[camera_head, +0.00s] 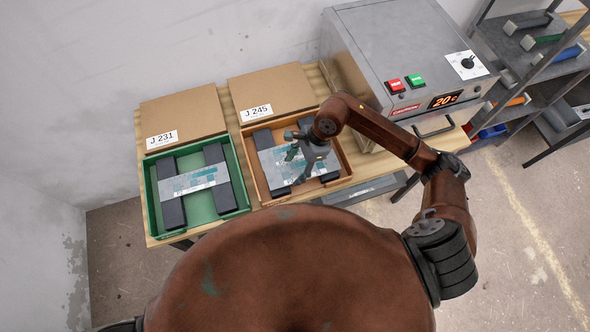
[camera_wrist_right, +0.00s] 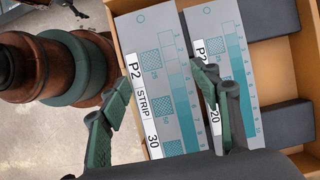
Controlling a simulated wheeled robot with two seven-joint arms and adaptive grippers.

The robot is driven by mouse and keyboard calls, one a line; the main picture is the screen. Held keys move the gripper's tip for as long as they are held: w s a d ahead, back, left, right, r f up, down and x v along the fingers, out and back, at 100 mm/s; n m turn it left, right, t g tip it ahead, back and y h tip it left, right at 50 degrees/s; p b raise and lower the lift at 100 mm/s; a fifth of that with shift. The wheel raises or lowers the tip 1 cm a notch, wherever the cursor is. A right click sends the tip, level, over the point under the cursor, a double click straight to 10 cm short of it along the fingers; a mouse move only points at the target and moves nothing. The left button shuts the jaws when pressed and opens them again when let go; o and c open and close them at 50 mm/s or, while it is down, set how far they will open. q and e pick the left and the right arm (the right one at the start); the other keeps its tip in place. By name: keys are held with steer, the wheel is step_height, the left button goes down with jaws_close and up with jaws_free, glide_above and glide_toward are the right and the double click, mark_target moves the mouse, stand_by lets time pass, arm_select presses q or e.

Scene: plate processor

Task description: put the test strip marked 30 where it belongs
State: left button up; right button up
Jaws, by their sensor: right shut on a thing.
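The test strip marked 30 (camera_wrist_right: 160,90) is a grey plate with teal patches and a white "P2 STRIP 30" label. It lies between the two green fingers of my right gripper (camera_wrist_right: 165,88), which is shut on it. A similar strip marked 20 (camera_wrist_right: 225,70) is beside it to the right, partly hidden by a finger. In the head view my right gripper (camera_head: 298,160) is over the orange tray (camera_head: 263,187), where a grey strip surface (camera_head: 278,163) shows. I cannot tell whether the held strip touches its supports. My left gripper is not in view.
A green tray (camera_head: 149,198) to the left holds a grey and teal strip (camera_head: 188,180) across two dark blocks. Cardboard boxes marked J 231 (camera_head: 180,115) and J 245 (camera_head: 270,88) stand behind. A grey oven (camera_head: 400,45) reading 20 °C stands at right, its red and green buttons in front.

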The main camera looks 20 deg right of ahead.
mark_target(297, 169)
steer(key=shift+w+f, duration=0.15)
steer(key=shift+f, duration=0.1)
step_height(297, 169, down, 3)
steer(key=shift+p, duration=0.4)
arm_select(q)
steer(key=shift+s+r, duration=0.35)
arm_select(e)
steer(key=shift+w+d+f, duration=0.1)
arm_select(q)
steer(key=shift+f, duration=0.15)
arm_select(e)
steer(key=shift+f, duration=0.15)
steer(key=o, duration=0.9)
steer(key=shift+c, duration=0.2)
